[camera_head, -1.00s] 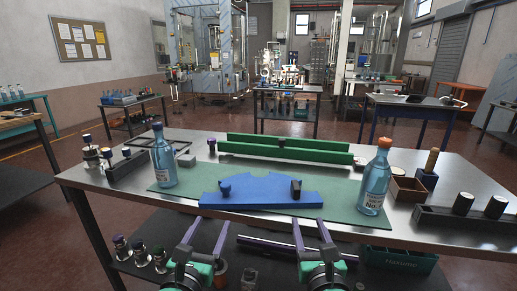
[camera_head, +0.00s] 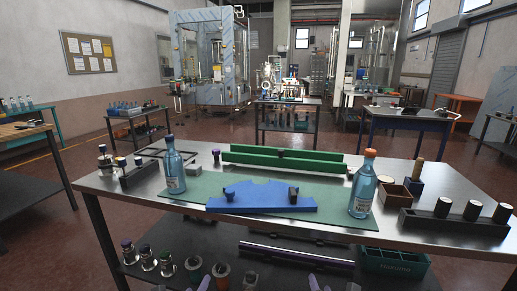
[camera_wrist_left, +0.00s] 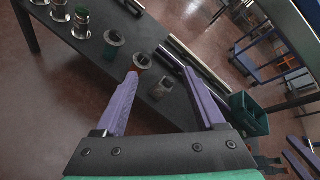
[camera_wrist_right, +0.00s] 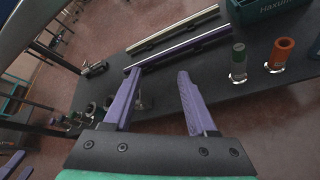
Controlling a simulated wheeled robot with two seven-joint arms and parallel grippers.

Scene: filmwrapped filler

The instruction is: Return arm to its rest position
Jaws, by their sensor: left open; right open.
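My right gripper (camera_head: 319,284) shows only its purple fingertips at the bottom edge of the head view. In the right wrist view its two fingers (camera_wrist_right: 160,95) are apart with nothing between them. My left gripper (camera_head: 214,284) also barely shows at the bottom edge of the head view. In the left wrist view its fingers (camera_wrist_left: 165,95) are spread and empty. Both grippers are in front of the table, below its top. On the table, a blue bottle (camera_head: 173,172) stands at the left and another blue bottle with an orange cap (camera_head: 362,190) at the right.
A blue fixture (camera_head: 262,201) lies on a green mat (camera_head: 209,186), with a green rail (camera_head: 284,159) behind. The steel tabletop (camera_head: 110,180) has a lower shelf (camera_head: 200,240) holding jars, rods and a green crate (camera_head: 392,262). Red floor (camera_head: 50,230) is open at left.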

